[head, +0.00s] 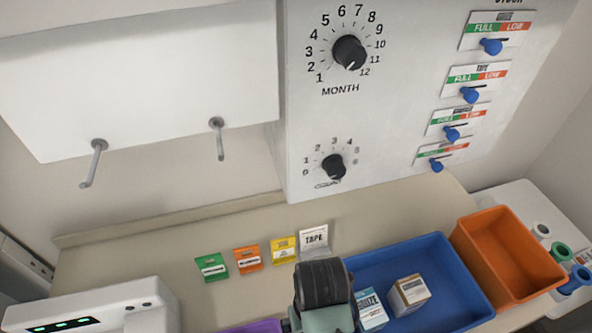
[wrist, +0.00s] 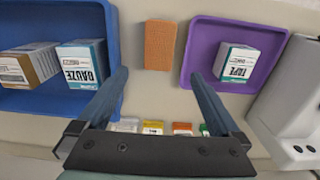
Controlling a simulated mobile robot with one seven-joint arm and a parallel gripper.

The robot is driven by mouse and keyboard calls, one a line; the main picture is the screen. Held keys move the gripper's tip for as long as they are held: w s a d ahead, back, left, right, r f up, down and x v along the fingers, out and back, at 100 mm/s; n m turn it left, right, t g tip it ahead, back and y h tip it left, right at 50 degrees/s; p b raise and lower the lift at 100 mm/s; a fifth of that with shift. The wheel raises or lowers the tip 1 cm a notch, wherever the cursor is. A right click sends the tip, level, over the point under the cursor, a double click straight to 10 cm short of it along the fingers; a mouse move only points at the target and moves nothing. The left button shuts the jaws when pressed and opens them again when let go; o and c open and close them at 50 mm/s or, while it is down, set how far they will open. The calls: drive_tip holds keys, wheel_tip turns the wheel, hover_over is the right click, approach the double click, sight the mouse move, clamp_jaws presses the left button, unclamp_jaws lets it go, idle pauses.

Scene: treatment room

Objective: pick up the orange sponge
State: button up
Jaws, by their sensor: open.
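The orange sponge (wrist: 159,45) is a small rectangular block lying on the beige counter in the wrist view. It lies between the blue tray and the purple tray, touching neither. My gripper (wrist: 158,88) is open and empty, with its two fingers spread apart. The sponge shows beyond the gap between the fingertips, and I cannot tell the height between them. In the head view my gripper's wrist (head: 322,290) shows at the bottom, and the sponge is hidden there.
The blue tray (head: 440,252) holds gauze (head: 369,310) and another box (head: 409,294). The purple tray (wrist: 198,40) holds a tape box (wrist: 236,65). An orange bin (head: 505,255) stands at right. Several colored cards, including a green one (head: 211,267), stand along the counter. A control panel (head: 400,90) rises behind.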

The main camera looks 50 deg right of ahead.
drive_tip(key=f, duration=0.4)
drive_tip(key=s+f, duration=0.1)
drive_tip(key=f, duration=0.1)
drive_tip(key=shift+f, duration=0.35)
drive_tip(key=shift+a+f+p, duration=0.15)
drive_tip(key=shift+f+p, duration=0.65)
drive_tip(key=shift+f, duration=2)
drive_tip(key=shift+c, duration=0.2)
drive_tip(key=c, duration=1.4)
wheel_tip(320, 180, up, 10)
drive_tip(key=shift+r+b, duration=0.1)
drive_tip(key=shift+b, duration=0.3)
